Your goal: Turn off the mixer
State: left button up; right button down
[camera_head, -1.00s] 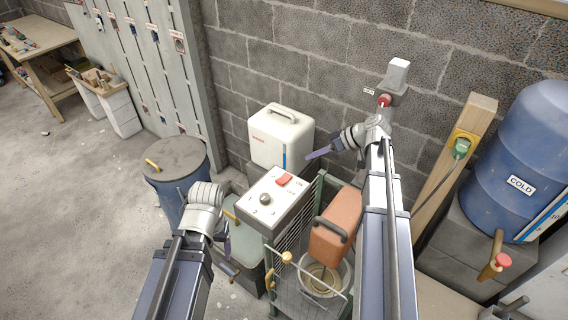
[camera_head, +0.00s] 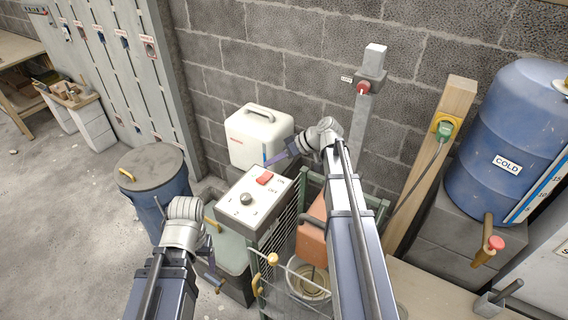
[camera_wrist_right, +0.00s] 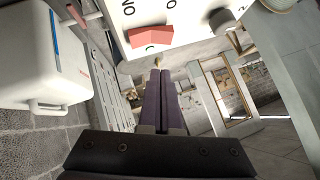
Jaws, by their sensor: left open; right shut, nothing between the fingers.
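A control box with a pale top panel (camera_head: 240,212) stands in the middle of the head view. It carries a red rocker switch (camera_head: 265,178) by ON and OFF labels and a grey knob (camera_head: 246,199) with numbers around it. My right gripper (camera_head: 270,162) is shut and empty, its fingertips just behind the switch; contact cannot be told. In the right wrist view the shut fingers (camera_wrist_right: 160,72) point towards the red switch (camera_wrist_right: 150,36), with the knob (camera_wrist_right: 222,18) to its right. My left gripper (camera_head: 217,283) is open and low, left of the box and away from the switch.
A white canister (camera_head: 258,140) stands behind the box, close to my right gripper. A lidded blue drum (camera_head: 154,190) is to the left. A red wall button (camera_head: 363,87) is behind.

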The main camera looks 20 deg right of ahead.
aim_at(261, 179)
jog(key=shift+s+a+f+b, duration=0.1)
jog(key=shift+a+f+b, duration=0.2)
jog(key=shift+f+b, duration=0.35)
jog(key=shift+s+a+f+b, duration=0.15)
jog(key=shift+a+f+b, duration=0.25)
jog(key=shift+f, duration=0.35)
jog(key=shift+s+a+f+b, duration=0.1)
jog(key=shift+a+f+b, duration=0.1)
jog(key=shift+f+b, duration=0.45)
jog(key=shift+s+a+f, duration=0.35)
jog(key=shift+w+d+t+h, duration=0.15)
jog(key=shift+w+t+h, duration=0.05)
jog(key=shift+t+h, duration=0.1)
jog(key=shift+w+d, duration=0.15)
jog(key=shift+w+d+r, duration=0.1)
jog(key=shift+w+d, duration=0.3)
jog(key=shift+d, duration=0.1)
